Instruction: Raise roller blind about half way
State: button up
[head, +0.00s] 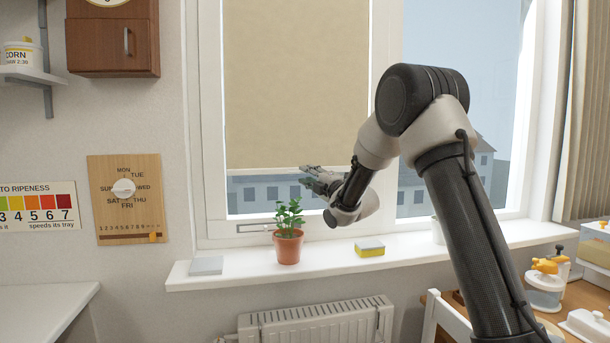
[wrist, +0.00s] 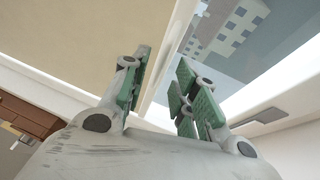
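The beige roller blind (head: 296,80) hangs down over most of the left window pane. Its pale bottom bar (head: 262,171) is a little above the pane's lower edge. My gripper (head: 318,176) is at this bar, near the right part of the blind. In the wrist view, the blind (wrist: 75,40) fills the upper left and the bottom bar (wrist: 174,45) runs between my gripper's two green-padded fingers (wrist: 163,62). The fingers are apart, with gaps beside the bar, so the gripper looks open. I cannot tell whether a finger touches the bar.
On the white sill (head: 330,262) stand a potted plant (head: 288,246), a yellow-and-grey sponge (head: 369,249) and a flat grey block (head: 206,266). The plant is just below left of my gripper. A radiator (head: 318,324) is under the sill. A curtain (head: 590,110) hangs at right.

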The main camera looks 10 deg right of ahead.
jog(key=x, duration=0.2)
jog(key=shift+w, duration=0.25)
jog(key=shift+c, duration=0.2)
grip_shut()
notch_tip(320, 180, up, 38)
jog(key=shift+o, duration=0.2)
grip_release()
